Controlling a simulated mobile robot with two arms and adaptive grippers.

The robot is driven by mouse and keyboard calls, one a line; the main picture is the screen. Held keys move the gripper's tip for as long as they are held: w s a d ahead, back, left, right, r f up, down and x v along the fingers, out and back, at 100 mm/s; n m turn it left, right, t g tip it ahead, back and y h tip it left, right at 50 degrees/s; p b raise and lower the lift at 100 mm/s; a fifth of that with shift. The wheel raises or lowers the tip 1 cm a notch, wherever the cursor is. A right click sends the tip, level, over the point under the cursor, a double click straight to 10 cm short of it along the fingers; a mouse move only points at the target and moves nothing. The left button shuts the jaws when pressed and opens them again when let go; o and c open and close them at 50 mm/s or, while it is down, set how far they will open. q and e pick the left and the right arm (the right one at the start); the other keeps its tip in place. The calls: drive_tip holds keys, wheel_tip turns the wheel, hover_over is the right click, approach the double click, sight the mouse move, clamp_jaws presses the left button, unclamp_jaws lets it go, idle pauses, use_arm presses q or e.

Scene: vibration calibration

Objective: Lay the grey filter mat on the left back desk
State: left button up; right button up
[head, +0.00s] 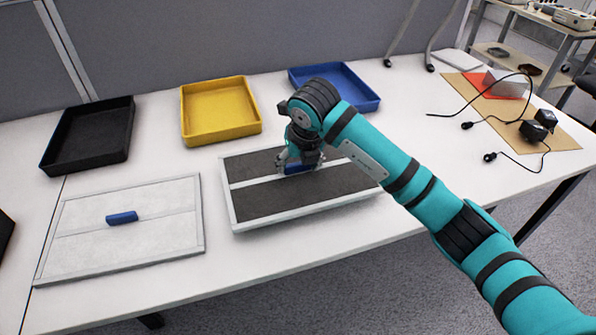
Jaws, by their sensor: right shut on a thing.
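The grey filter mat (284,202) is a flat dark grey panel with a pale frame, a pale middle strip and a blue handle. It is at the middle of the white desk. My right gripper (298,166) comes down over the mat from above and is shut on its blue handle. The arm covers the mat's right end. I cannot tell whether the mat touches the desk or is slightly above it. My left gripper is out of view.
A whitish panel (150,245) with a blue handle (122,218) lies at the left front of the white desk (330,240). Black (90,137), yellow (219,112) and blue (350,92) trays stand along the back. Cables and dark devices (536,128) lie around a brown board (560,138) at right.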

sight(298, 171)
wheel_tip(298, 171, down, 2)
drive_tip(key=shift+s+f, duration=0.1)
drive_tip(key=shift+f, duration=0.5)
drive_tip(key=o, duration=1.3)
drive_tip(key=shift+c, duration=0.2)
drive_tip(key=shift+r, duration=0.1)
